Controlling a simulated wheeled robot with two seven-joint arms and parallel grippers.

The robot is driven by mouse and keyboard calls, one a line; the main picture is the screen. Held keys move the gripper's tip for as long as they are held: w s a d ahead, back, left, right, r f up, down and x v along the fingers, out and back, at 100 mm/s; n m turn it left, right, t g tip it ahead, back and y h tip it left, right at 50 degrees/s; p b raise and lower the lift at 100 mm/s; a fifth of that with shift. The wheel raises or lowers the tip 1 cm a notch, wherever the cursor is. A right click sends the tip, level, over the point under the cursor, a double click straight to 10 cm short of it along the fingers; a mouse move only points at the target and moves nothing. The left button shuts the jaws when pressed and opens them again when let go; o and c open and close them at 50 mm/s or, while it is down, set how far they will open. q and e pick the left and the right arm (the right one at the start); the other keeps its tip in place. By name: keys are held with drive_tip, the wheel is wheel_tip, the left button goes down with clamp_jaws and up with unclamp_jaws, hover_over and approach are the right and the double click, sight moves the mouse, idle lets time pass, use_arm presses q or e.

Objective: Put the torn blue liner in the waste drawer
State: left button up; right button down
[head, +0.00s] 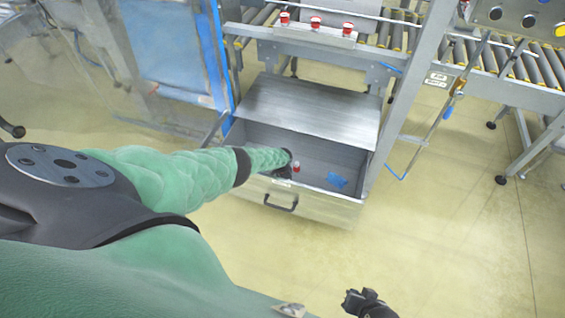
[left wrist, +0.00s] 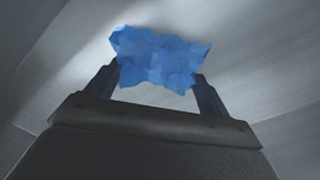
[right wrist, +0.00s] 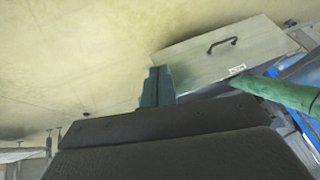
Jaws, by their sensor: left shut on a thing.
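The torn blue liner (left wrist: 160,58) is a crumpled blue piece between the fingertips in the left wrist view. My left gripper (left wrist: 158,75) is shut on it. In the head view, my left arm reaches into the waste drawer (head: 310,205), which is pulled open. The left hand (head: 284,172) is low inside it, its fingertips hidden. A blue piece (head: 337,181) shows in the drawer to the right of the hand; I cannot tell whether it is the held liner. My right gripper (head: 355,299) is empty, well in front of the drawer; its fingers (right wrist: 157,86) are together.
A metal cover (head: 310,105) lies behind the drawer opening. A small red item (head: 296,167) shows beside the left hand. A blue-edged panel (head: 212,55) stands left, a frame post (head: 405,95) right. Roller conveyors (head: 530,65) run behind. The floor (head: 450,225) at right is clear.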

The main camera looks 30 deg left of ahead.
use_arm(q)
drive_tip(key=shift+f, duration=0.15)
use_arm(e)
drive_tip(key=shift+a+f, duration=0.1)
drive_tip(key=shift+f, duration=0.35)
use_arm(q)
drive_tip(key=o, duration=0.6)
drive_tip(key=shift+o, duration=1.4)
use_arm(e)
drive_tip(key=shift+f, duration=0.3)
use_arm(q)
wheel_tip(320, 180, up, 4)
drive_tip(key=shift+f+p, duration=0.25)
drive_tip(key=shift+p, duration=0.95)
wheel_tip(320, 180, up, 6)
drive_tip(key=p, duration=0.3)
drive_tip(key=shift+r, duration=0.2)
drive_tip(key=shift+r+p, duration=0.3)
drive_tip(key=shift+r, duration=0.9)
use_arm(e)
drive_tip(key=s+d+r+g+h, duration=0.1)
drive_tip(key=d+r, duration=0.2)
drive_tip(key=r, duration=0.5)
drive_tip(key=s+d+r+g, duration=0.1)
drive_tip(key=s+d+r, duration=0.1)
drive_tip(key=r, duration=0.6)
drive_tip(key=shift+d+h, duration=0.4)
drive_tip(key=shift+d, duration=0.3)
